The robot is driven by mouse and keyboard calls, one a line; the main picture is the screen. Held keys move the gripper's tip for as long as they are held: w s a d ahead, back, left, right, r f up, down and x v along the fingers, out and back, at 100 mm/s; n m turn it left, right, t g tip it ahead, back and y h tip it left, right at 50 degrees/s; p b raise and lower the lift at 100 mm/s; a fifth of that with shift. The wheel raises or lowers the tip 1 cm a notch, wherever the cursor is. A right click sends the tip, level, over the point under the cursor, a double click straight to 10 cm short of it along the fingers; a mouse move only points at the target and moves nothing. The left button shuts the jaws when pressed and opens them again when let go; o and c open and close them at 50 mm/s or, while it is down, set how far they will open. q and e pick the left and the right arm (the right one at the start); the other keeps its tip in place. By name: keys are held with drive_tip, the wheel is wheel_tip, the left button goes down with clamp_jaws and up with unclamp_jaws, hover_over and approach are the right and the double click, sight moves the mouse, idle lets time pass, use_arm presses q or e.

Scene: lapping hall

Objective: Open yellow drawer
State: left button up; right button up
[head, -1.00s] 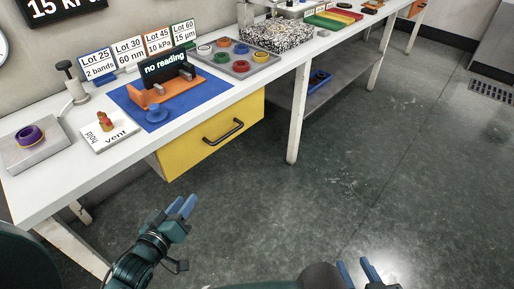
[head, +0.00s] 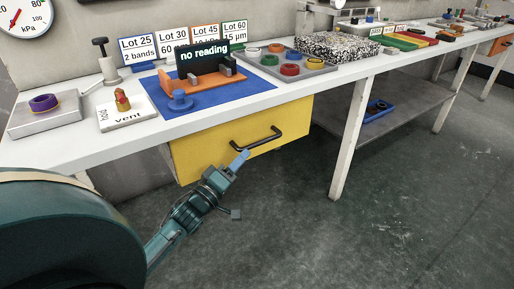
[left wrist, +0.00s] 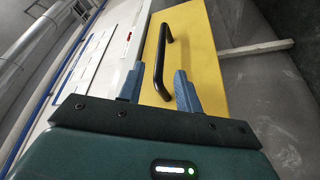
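The yellow drawer (head: 215,151) hangs under the white workbench, its front flush below the bench edge and apparently closed. A black bar handle (head: 257,140) runs across its front. My left gripper (head: 242,158) is in front of the drawer, close to the handle's lower left part. In the left wrist view the gripper (left wrist: 157,86) is open, with its two blue fingers apart. The black handle (left wrist: 160,62) stands ahead of and partly between the fingertips; they do not grip it. My right gripper is not in view.
A bench leg (head: 349,140) stands right of the drawer. Floor is clear in front.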

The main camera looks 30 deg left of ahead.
sight(256, 144)
use_arm(q)
drive_tip(key=b+x, duration=0.1)
drive_tip(key=x, duration=0.6)
drive_tip(key=shift+w, duration=0.15)
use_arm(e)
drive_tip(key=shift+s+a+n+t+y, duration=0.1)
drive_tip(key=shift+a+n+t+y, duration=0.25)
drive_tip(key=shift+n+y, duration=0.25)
use_arm(q)
drive_tip(key=shift+c, duration=0.4)
clamp_jaws()
